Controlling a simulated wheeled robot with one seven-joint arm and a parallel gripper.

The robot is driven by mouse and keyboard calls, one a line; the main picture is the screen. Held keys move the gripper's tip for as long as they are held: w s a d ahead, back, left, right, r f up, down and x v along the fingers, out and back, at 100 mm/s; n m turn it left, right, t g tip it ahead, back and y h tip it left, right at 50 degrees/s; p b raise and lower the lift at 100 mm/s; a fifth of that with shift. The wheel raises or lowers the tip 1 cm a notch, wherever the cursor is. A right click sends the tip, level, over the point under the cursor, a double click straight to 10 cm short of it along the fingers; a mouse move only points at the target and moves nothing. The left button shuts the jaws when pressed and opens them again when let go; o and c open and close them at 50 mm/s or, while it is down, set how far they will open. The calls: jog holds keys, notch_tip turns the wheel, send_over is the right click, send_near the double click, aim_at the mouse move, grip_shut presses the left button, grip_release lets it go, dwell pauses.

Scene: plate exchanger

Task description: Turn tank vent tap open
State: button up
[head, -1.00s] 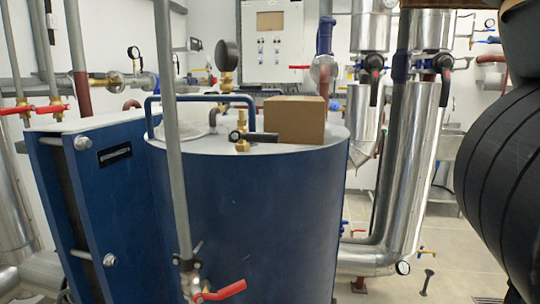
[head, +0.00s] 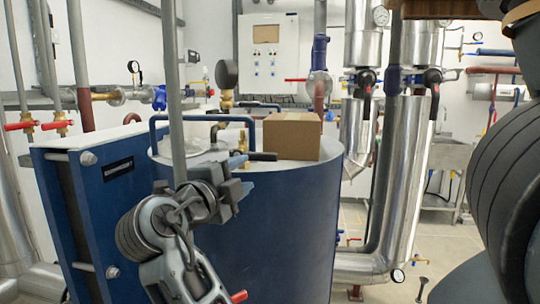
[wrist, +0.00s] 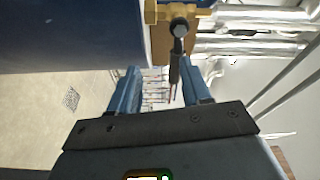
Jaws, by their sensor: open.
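The tank vent tap is a brass valve (head: 238,161) on top of the blue tank (head: 290,225). Its black lever (head: 262,156) points to the right in the head view. My gripper (head: 226,186) is in front of the tank's top edge, close to the tap, and partly overlaps it in the head view. In the wrist view the brass body (wrist: 178,14) is at the top and the black lever (wrist: 175,68) reaches down toward the gap between my two open fingers (wrist: 162,82). Contact with the lever cannot be told.
A cardboard box (head: 292,136) sits on the tank lid right of the tap. A blue rail (head: 215,117) and a pressure gauge (head: 227,75) stand behind it. A vertical grey pipe (head: 174,90) rises in front of the tank. Silver pipes (head: 400,170) stand at the right.

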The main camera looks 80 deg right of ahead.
aim_at(262, 158)
jog(key=s+r+m+g, duration=0.1)
jog(key=r+m+g, duration=0.1)
jog(key=m, duration=0.1)
jog(key=shift+s+d+r+y, duration=0.1)
jog(key=shift+s+r+y, duration=0.15)
jog(key=shift+s+y, duration=0.1)
jog(key=p+x, duration=0.2)
jog(key=x, duration=0.4)
jog(key=shift+s+d, duration=0.15)
jog(key=shift+d, duration=0.1)
jog(key=shift+s+d+p, duration=0.1)
jog(key=shift+d+p, duration=0.25)
jog(key=shift+d, duration=0.15)
jog(key=shift+f, duration=0.1)
grip_shut()
